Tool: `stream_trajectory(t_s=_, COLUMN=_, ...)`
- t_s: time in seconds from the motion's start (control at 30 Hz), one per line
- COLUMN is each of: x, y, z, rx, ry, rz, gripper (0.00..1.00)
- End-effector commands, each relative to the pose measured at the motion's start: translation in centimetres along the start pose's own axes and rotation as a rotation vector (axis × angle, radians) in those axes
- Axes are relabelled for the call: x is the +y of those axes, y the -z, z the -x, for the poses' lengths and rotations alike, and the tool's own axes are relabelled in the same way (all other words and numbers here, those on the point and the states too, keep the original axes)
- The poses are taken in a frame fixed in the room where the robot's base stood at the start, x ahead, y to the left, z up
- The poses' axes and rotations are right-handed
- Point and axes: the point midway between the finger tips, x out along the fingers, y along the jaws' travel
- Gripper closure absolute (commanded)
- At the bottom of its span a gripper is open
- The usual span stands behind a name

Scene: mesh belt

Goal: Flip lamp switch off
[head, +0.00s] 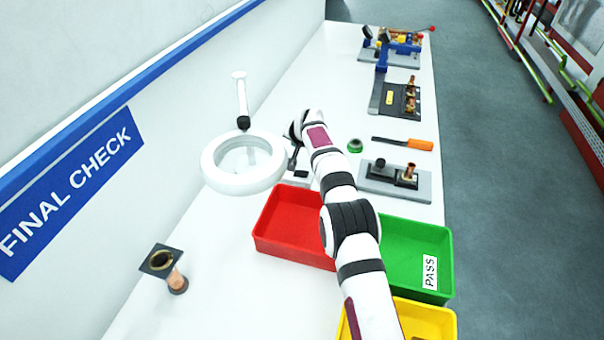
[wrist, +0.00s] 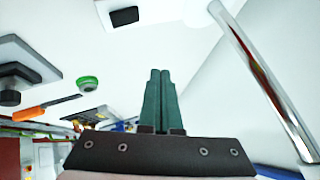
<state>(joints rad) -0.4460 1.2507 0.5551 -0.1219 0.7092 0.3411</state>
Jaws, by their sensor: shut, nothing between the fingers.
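The lamp (head: 215,174) is a white magnifier ring on a jointed white arm, left of my arm in the head view. In the wrist view, a shiny metal post (wrist: 262,80) that looks like part of the lamp slants down the right side. A white box with a black rocker switch (wrist: 125,16) shows at the top left of the wrist view; which way the rocker is tipped is unclear. My gripper (wrist: 158,72) has dark green fingers, shut and empty, pointing up in the picture, apart from the switch. In the head view its tip (head: 292,160) is partly hidden beside the lamp ring.
Red (head: 290,228), green (head: 400,232) and yellow (head: 430,318) bins stand below and beside my arm. An orange-handled tool (head: 418,145), a green ring (head: 355,146) and a grey fixture (head: 420,190) lie to the right. A copper part (head: 177,282) stands at the front left.

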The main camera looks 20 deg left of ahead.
Motion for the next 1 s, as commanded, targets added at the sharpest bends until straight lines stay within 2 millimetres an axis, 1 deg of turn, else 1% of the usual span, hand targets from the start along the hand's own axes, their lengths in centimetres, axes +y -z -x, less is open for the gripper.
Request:
stream_trajectory(t_s=0.17, x=1.1, y=-1.0, z=-1.4, rx=-0.002, ry=-0.002, rz=-0.001, gripper=1.0)
stream_trajectory(t_s=0.4, x=3.0, y=-2.9, z=-3.9, rx=-0.001, ry=-0.003, rz=-0.002, gripper=1.0)
stream_trajectory(t_s=0.6, x=4.0, y=-4.0, z=-5.4, rx=-0.002, ry=-0.002, rz=-0.001, gripper=1.0)
stream_trajectory(t_s=0.77, x=4.4, y=-4.3, z=-5.9, rx=-0.001, ry=-0.001, rz=-0.001, gripper=1.0)
stream_trajectory(t_s=1.0, x=4.4, y=-4.4, z=-6.0, rx=0.0, ry=-0.001, rz=-0.001, gripper=1.0)
